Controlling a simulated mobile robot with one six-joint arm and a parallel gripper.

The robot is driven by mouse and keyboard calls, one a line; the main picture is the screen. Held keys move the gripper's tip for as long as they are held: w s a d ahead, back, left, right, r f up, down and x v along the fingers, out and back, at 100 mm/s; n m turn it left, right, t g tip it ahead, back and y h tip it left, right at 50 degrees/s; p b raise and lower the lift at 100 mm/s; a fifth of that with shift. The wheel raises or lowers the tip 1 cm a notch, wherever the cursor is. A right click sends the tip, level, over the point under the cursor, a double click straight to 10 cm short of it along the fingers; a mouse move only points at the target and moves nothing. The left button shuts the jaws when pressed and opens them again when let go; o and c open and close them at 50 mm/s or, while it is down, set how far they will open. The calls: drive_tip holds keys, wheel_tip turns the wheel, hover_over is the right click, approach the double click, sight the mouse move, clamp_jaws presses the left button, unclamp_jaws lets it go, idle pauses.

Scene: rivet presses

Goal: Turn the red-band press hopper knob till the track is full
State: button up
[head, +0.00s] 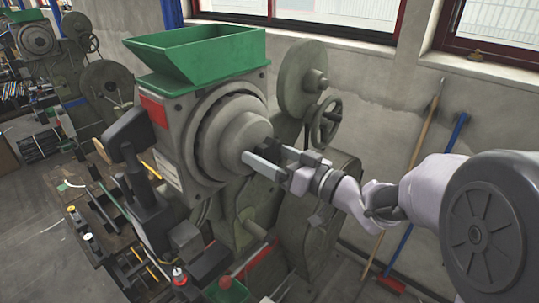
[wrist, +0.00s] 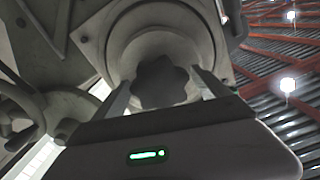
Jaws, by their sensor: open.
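The press with a red patch (head: 154,111) stands in the middle of the head view, with a green hopper (head: 200,55) on top. A round stepped grey housing (head: 215,140) is on its face. A dark lobed knob (wrist: 162,84) sits at the housing's centre in the wrist view. My gripper (head: 268,158) is open at the housing's centre, in front of the knob. In the wrist view its two fingers stand on either side of the knob, with gaps visible. The knob is mostly hidden by my fingers in the head view. I cannot make out how full the track is.
A handwheel (head: 327,122) and a round grey disc (head: 303,78) are right of the housing. A dark lever-like part (head: 128,135) juts out on the left. A second green-hopper press (head: 38,40) stands at the far left. Brooms lean on the wall at right.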

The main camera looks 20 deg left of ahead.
drive_tip(key=c, duration=1.4)
drive_tip(key=shift+f+n+b, duration=0.1)
drive_tip(key=shift+n+b, duration=0.2)
drive_tip(key=shift+b, duration=0.15)
